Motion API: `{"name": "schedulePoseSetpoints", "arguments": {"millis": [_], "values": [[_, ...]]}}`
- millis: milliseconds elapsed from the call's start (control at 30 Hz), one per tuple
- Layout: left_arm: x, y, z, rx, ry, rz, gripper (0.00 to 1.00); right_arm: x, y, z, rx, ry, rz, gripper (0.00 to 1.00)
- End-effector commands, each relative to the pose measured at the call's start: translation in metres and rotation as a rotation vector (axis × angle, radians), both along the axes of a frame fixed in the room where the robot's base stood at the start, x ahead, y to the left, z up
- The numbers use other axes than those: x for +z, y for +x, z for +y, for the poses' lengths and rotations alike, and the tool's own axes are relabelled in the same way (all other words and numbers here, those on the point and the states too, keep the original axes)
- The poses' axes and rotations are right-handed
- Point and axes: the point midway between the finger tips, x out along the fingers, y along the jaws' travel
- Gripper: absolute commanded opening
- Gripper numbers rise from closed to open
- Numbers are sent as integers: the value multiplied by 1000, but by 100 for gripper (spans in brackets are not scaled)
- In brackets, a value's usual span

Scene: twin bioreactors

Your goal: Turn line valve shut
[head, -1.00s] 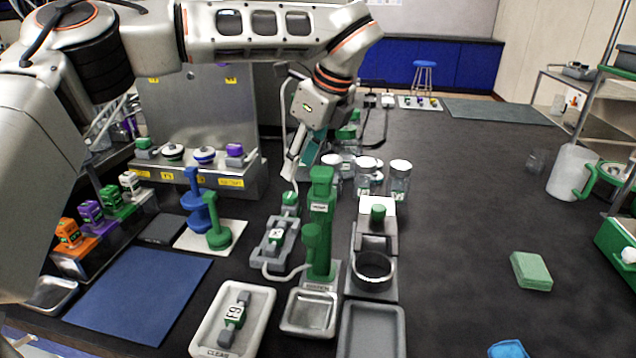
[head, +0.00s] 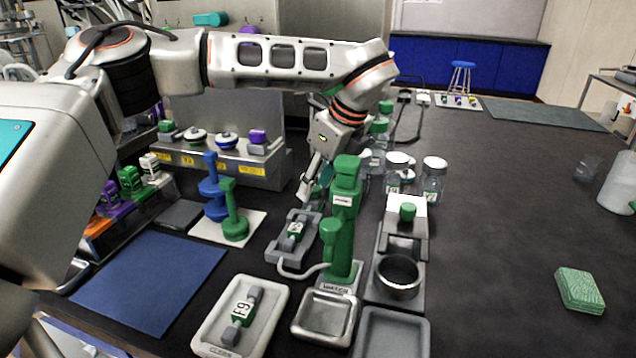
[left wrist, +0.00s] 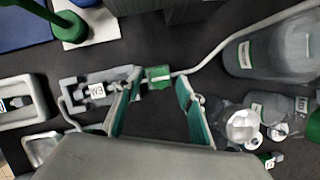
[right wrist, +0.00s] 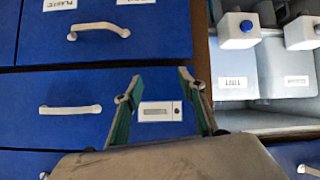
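A small green valve block (left wrist: 158,76) sits on a pale tube line in the left wrist view, close to the end of a grey holder (left wrist: 72,88). My left gripper (left wrist: 157,80) is open, with one teal-padded finger on each side of the block. Whether either finger touches it I cannot tell. In the head view my left gripper (head: 314,186) points down behind the green water dispenser (head: 344,205), and the valve is hidden there. My right gripper (right wrist: 156,85) is open and empty in front of blue drawers (right wrist: 60,85).
The grey holder, with its labelled cartridge, also shows in the head view (head: 292,240). Lidded jars (head: 397,170) stand right of the left gripper. A white tray (head: 215,325) and a blue mat (head: 150,285) lie nearer. The bench's right side is mostly clear.

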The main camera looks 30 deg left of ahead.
Motion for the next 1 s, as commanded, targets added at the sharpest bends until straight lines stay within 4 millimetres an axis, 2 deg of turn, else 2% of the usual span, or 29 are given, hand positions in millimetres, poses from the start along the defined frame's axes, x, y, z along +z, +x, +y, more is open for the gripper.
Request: {"name": "schedulePoseSetpoints", "arguments": {"millis": [100,233,267,533,767,867,1000], "values": [[1,0,0,1,0,-1,38,2,1,0,0,0,-4,40],[1,0,0,0,0,-1,5,1,1,0,1,0,-3,40],[1,0,0,0,0,-1,0,1,1,0,1,0,-3,40],[2,-1,0,-4,1,-1,0,1,2,0,2,-3,-3,40],[9,-2,0,-37,1,-6,0,20,12,-3,0,-10,-38,40],[12,-3,0,-62,1,-8,0,10,1,-9,-14,-20,-5,40],[13,-4,0,-108,1,-8,0,13,-2,-15,-26,-30,2,40]]}}
